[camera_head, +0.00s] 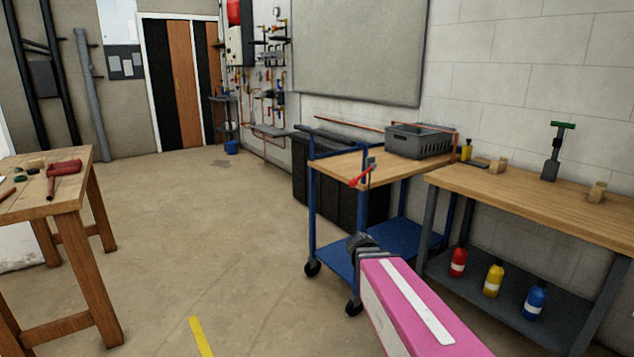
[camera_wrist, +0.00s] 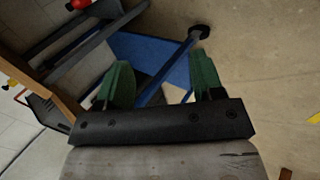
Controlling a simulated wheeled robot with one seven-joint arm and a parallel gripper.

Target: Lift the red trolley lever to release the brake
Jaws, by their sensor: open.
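The trolley (camera_head: 335,165) has a wooden top, blue posts and a blue lower shelf, and stands right of centre in the head view. The red lever (camera_head: 360,178) sits on a grey bracket at its near corner, slanting down to the left. My gripper (camera_head: 361,242) is in front of the trolley, below and apart from the lever. In the wrist view my gripper (camera_wrist: 162,80) has its green fingers wide apart with nothing held. Between and beyond them show the blue lower shelf (camera_wrist: 150,52), a blue post and a caster. I cannot make out the lever there.
A grey crate (camera_head: 418,141) stands on the trolley's far end. A workbench (camera_head: 540,205) adjoins on the right, with bottles on its lower shelf. A wooden table (camera_head: 75,200) holding a red tool stands at left. The floor between is clear, with a yellow stripe (camera_head: 201,338).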

